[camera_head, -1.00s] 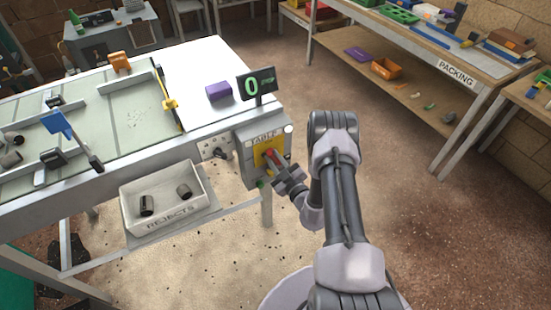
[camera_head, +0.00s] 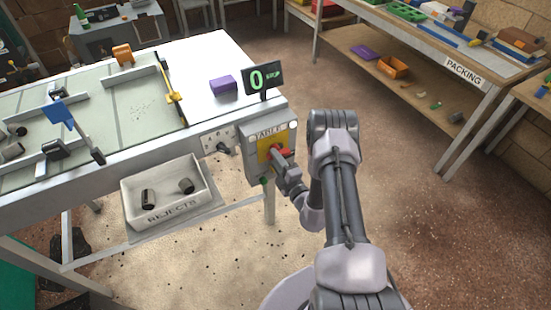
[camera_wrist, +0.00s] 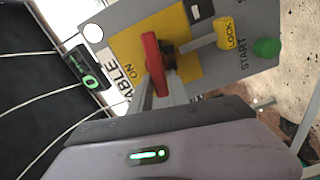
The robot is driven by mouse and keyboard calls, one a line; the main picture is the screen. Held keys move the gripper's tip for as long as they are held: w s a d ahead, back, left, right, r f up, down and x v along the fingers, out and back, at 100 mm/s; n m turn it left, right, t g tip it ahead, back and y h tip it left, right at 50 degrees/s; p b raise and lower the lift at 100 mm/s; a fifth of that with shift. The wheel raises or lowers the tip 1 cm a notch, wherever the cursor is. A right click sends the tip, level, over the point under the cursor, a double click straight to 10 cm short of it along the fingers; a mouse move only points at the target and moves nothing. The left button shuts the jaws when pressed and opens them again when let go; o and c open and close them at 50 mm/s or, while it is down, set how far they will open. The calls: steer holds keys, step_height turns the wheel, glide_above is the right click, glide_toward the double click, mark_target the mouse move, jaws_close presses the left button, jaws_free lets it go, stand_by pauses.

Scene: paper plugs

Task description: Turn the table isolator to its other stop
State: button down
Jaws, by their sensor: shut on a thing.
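The table isolator (camera_head: 257,167) is a grey box marked TABLE at the right end of the table, with a yellow plate (camera_head: 264,148) and a red handle (camera_head: 285,153). In the head view the handle lies nearly level, its red end to the right. In the wrist view the red handle (camera_wrist: 152,62) crosses the yellow plate beside the word ON. My gripper (camera_head: 279,160) is at the handle.
A yellow LOCK tab (camera_wrist: 229,33) and a green START button (camera_wrist: 267,47) sit beside the plate. A display (camera_head: 263,79) showing 0 stands above the box. A socket panel (camera_head: 218,140) and a REJECTS bin (camera_head: 168,212) are to the left. Open floor lies to the right.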

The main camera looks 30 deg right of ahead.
steer(key=shift+f+n, duration=0.25)
steer(key=shift+n, duration=0.75)
steer(key=c, duration=1.4)
jaws_free()
steer(key=shift+o, duration=0.2)
